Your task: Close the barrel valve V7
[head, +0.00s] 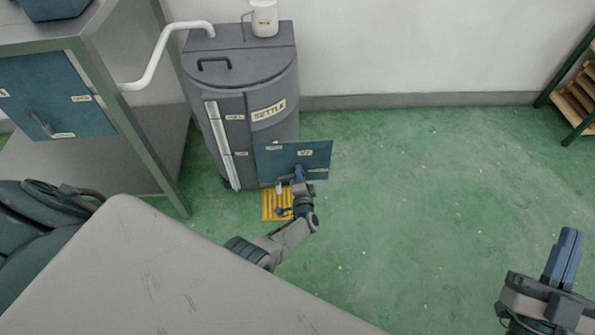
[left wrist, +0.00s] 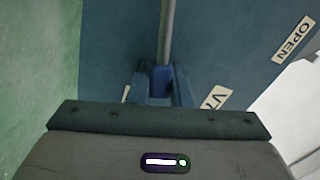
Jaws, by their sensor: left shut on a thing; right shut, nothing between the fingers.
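The dark grey barrel (head: 272,75) marked SETTLE stands against the wall. A blue panel (head: 318,158) sits at its lower front right, with small labels. In the left wrist view the panel (left wrist: 225,50) shows a V7 label (left wrist: 215,98) and an OPEN label (left wrist: 293,39). My left gripper (head: 299,173) is at the panel, its fingers (left wrist: 162,85) shut on the valve handle of V7, at the lower end of a grey rod (left wrist: 168,30). The gripper hides most of the valve. My right gripper (head: 568,248) is shut and empty, far from the barrel, over the floor.
A yellow grating (head: 270,205) lies on the floor below the panel. A grey-framed cabinet (head: 150,110) stands left of the barrel, joined by a white pipe (head: 160,58). A white jug (head: 264,20) stands on the barrel. The green floor to the right is clear.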

